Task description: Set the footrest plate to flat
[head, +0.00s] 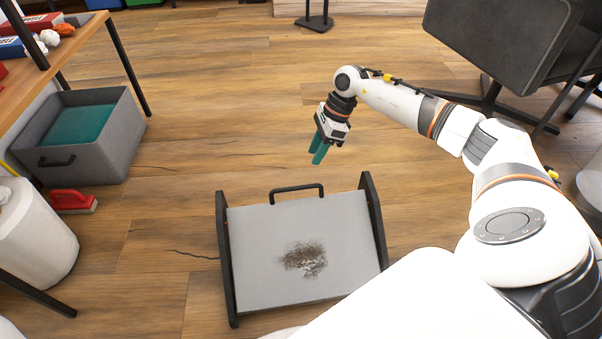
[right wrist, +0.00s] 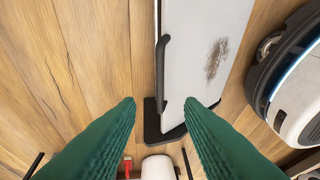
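The footrest is on the floor in the head view. Its light grey plate (head: 260,235), with a dark brown smudge, sits between two black side frames (head: 226,270). A black bar handle (head: 297,190) stands along the plate's far edge. The plate looks slanted, but its exact angle is hard to tell. My right gripper (head: 318,152) has teal fingers and hangs beyond the handle, apart from it. In the right wrist view its fingers (right wrist: 160,103) are spread and empty, with the handle (right wrist: 161,70) and plate (right wrist: 196,75) ahead and to the right. My left gripper is not in view.
A grey bin (head: 115,145) with teal contents, a red brush (head: 72,201) and a white cylinder (head: 35,235) stand at the left by a wooden desk (head: 75,45). A dark chair (head: 500,35) is at the upper right. The floor (head: 215,130) beyond the footrest is clear.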

